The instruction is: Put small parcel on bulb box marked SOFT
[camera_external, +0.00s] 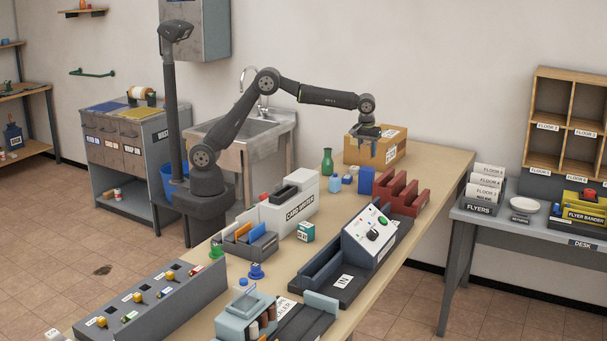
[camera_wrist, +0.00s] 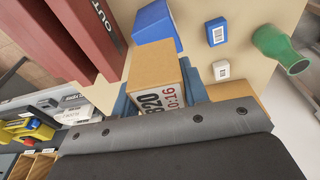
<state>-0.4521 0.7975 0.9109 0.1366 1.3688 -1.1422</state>
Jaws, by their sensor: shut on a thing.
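The small parcel (camera_wrist: 155,72) is a brown box with a printed white label, seen in the wrist view. My gripper (camera_wrist: 160,92) is shut on it, with a blue-grey finger on each side. In the external view my gripper (camera_external: 365,136) is at the far end of the table, in front of or over a larger cardboard box (camera_external: 392,154); I cannot pick out the parcel there. A teal box with a white label (camera_external: 306,232) stands mid-table; its print is too small to read, so I cannot tell whether it is the one marked SOFT.
Red slotted holders (camera_external: 402,194) are to the right. A white card sorter (camera_external: 292,209) and a dark console (camera_external: 368,234) flank the teal box.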

